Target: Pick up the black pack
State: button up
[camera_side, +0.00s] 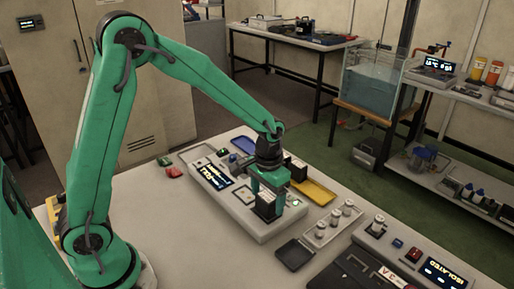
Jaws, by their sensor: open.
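My gripper (266,198) is green and points down over the grey console (240,213) on the table. Its jaws are open. A small black block with a pale top edge, likely the black pack (266,208), stands on the console between or just behind the fingers. I cannot tell whether the fingers touch it. The fingers hide part of its sides. Another dark box (297,168) stands behind the gripper, beside a yellow tray (313,191).
The console has a lit display (215,175). A holder with several metal cylinders (334,220) and a flat black pad (294,254) lie to the right. A black case (360,272) and a second display unit (440,272) are in front. Red and green pieces (173,172) lie at left. The table's left front is clear.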

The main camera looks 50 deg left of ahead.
jog(key=shift+f, duration=1.1)
jog(key=shift+c, duration=0.3)
jog(key=c, duration=1.2)
jog(key=shift+c, duration=0.2)
jog(key=shift+r, duration=0.15)
jog(key=shift+w+r, duration=0.1)
jog(key=shift+r, duration=0.65)
notch_tip(320, 180, up, 2)
jog(key=shift+r, duration=0.2)
jog(key=s+d+r, duration=0.7)
jog(key=d, duration=0.2)
jog(key=shift+s+d, duration=0.15)
